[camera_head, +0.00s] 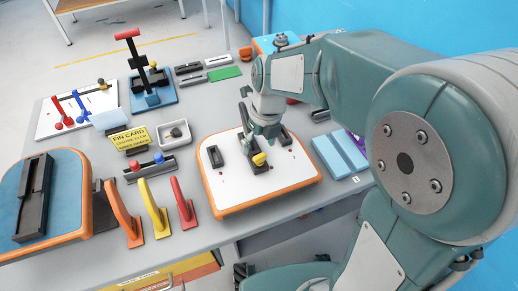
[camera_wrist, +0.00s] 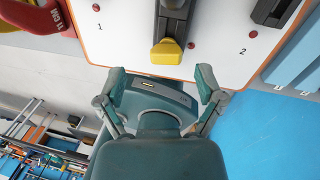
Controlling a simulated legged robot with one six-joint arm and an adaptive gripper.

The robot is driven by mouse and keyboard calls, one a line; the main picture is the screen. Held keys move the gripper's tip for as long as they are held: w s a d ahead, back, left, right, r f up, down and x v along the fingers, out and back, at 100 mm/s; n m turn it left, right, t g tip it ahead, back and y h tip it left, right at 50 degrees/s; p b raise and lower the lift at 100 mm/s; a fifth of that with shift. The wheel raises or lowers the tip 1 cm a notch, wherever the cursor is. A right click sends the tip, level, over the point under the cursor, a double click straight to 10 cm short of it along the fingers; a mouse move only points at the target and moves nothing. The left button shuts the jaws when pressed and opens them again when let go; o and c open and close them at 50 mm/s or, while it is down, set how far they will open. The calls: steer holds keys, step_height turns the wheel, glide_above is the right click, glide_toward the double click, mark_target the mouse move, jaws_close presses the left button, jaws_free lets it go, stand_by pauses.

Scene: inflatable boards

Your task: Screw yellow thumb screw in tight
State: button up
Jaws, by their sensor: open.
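The yellow thumb screw (camera_head: 259,159) sits at the near end of a dark block (camera_head: 265,168) on a white board with an orange rim (camera_head: 214,196). In the wrist view the thumb screw (camera_wrist: 166,52) points toward my gripper, at the end of the dark block (camera_wrist: 172,20). My gripper (camera_wrist: 161,78) is open and empty, its two fingers spread wide on either side below the screw. It does not appear to touch the screw. In the head view my gripper (camera_head: 262,138) hangs over the board close to the screw. How deep the screw sits is hidden.
Another dark block (camera_head: 215,156) stands on the board's left, with red dots around. A fin card sign (camera_head: 129,138) and a small grey tray (camera_head: 174,134) are behind left.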

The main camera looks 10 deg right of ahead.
steer(key=shift+a+r, duration=0.1)
steer(key=shift+r, duration=0.25)
steer(key=n, duration=0.4)
steer(key=shift+s, duration=0.1)
steer(key=shift+a+n+g, duration=0.1)
steer(key=shift+n+g, duration=0.3)
steer(key=shift+n, duration=0.4)
steer(key=shift+s+n+h, duration=0.1)
steer(key=shift+n+h, duration=0.3)
steer(key=shift+n, duration=0.8)
